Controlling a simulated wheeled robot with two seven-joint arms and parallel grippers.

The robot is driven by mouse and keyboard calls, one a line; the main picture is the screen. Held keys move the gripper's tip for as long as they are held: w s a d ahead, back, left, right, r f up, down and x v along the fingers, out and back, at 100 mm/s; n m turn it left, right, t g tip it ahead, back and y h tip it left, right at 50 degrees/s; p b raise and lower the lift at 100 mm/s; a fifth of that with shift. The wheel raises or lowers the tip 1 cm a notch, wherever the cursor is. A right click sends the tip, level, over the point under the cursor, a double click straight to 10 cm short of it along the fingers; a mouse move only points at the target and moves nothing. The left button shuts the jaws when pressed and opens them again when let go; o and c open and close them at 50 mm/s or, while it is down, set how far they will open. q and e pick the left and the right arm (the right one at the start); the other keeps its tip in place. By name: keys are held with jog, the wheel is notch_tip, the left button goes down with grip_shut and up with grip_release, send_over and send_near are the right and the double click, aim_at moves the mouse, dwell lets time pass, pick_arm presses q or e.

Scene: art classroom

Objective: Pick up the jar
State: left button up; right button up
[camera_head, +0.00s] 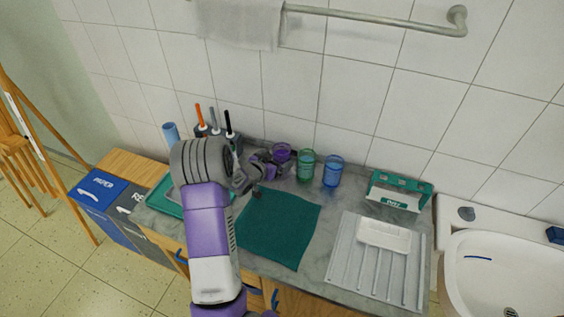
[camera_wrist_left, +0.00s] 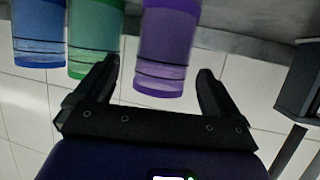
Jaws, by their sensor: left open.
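Three see-through jars stand in a row on the grey counter by the tiled wall: a purple jar (camera_head: 281,152), a green jar (camera_head: 305,165) and a blue jar (camera_head: 332,171). My left gripper (camera_head: 277,165) is at the purple jar and partly covers it in the head view. In the left wrist view, which looks upside down, the purple jar (camera_wrist_left: 166,50) shows between the two open fingers of the left gripper (camera_wrist_left: 160,80). I cannot tell whether they touch it. The green jar (camera_wrist_left: 94,40) is close beside one finger, with the blue jar (camera_wrist_left: 38,35) beyond. My right gripper is not in view.
A teal cloth (camera_head: 279,228) lies on the counter in front of the jars. A ribbed drainer (camera_head: 345,262) with a white tray (camera_head: 385,236), a teal box (camera_head: 399,190) and a sink (camera_head: 500,250) are to the right. A tool holder (camera_head: 205,132) stands left.

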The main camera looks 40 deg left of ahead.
pick_arm(q)
jog(key=x, duration=0.4)
jog(key=shift+w+a+f+b, duration=0.15)
jog(key=shift+w+f+b, duration=0.1)
jog(key=shift+b, duration=0.1)
jog(key=shift+s, duration=0.1)
jog(key=c, duration=1.2)
